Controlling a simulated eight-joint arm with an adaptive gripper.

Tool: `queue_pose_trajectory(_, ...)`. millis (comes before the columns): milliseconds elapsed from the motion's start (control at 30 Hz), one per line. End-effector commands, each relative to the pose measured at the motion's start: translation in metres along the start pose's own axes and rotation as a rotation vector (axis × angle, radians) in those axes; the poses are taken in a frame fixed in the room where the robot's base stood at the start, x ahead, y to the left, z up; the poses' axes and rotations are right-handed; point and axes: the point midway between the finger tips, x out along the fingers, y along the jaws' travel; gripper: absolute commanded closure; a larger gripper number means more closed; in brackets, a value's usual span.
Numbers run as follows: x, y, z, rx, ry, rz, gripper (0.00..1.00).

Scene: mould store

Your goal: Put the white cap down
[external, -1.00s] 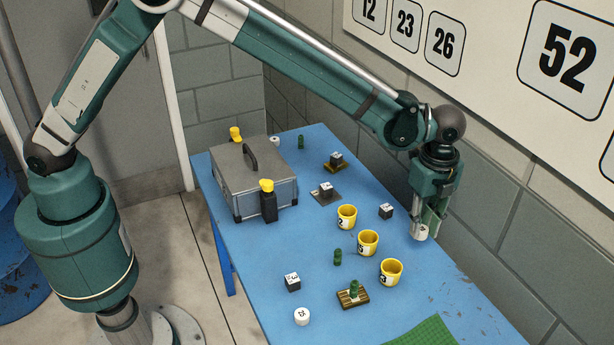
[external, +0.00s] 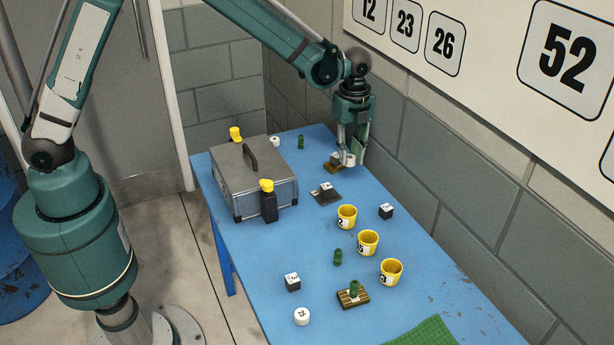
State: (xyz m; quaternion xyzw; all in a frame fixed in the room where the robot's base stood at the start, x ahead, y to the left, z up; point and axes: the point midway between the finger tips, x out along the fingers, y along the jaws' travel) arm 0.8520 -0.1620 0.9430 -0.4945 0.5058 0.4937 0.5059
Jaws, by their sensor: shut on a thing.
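My gripper (external: 352,159) is at the far right of the blue table, pointing down. It is shut on a small white cap (external: 349,161), which is partly hidden by the fingers. The cap is beside a dark cube with a white top (external: 335,157) that sits on a small brown mat (external: 331,168). I cannot tell whether the cap touches the cube or the table. Another white cap (external: 302,316) stands at the near left of the table, and a white piece (external: 275,141) stands behind the grey case.
A grey case (external: 253,178) with a handle stands at the left, with yellow-topped bottles (external: 268,202) beside it. Several yellow cups (external: 347,217) stand mid-table. More cubes (external: 386,211), green pieces (external: 338,257) and a slatted wooden stand (external: 353,297) are spread around. The wall borders the right edge.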

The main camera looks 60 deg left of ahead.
Motion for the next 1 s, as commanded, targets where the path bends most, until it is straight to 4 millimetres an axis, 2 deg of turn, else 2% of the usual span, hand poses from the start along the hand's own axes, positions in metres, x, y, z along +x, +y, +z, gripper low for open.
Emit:
queue_pose_trajectory(33,-0.001,0.006,0.019,-0.007,0.000,0.000,0.85)
queue_pose_trajectory(200,-0.001,0.028,0.071,-0.013,0.000,0.000,0.85)
queue_pose_trajectory(400,-0.001,0.057,0.129,-0.022,0.000,0.000,0.85)
queue_pose_trajectory(600,0.000,0.089,0.178,-0.028,0.000,-0.001,0.85)
queue_pose_trajectory(800,0.000,0.113,0.208,-0.031,0.000,-0.001,0.85)
queue_pose_trajectory(1000,0.001,0.122,0.219,-0.031,0.000,-0.001,0.85)
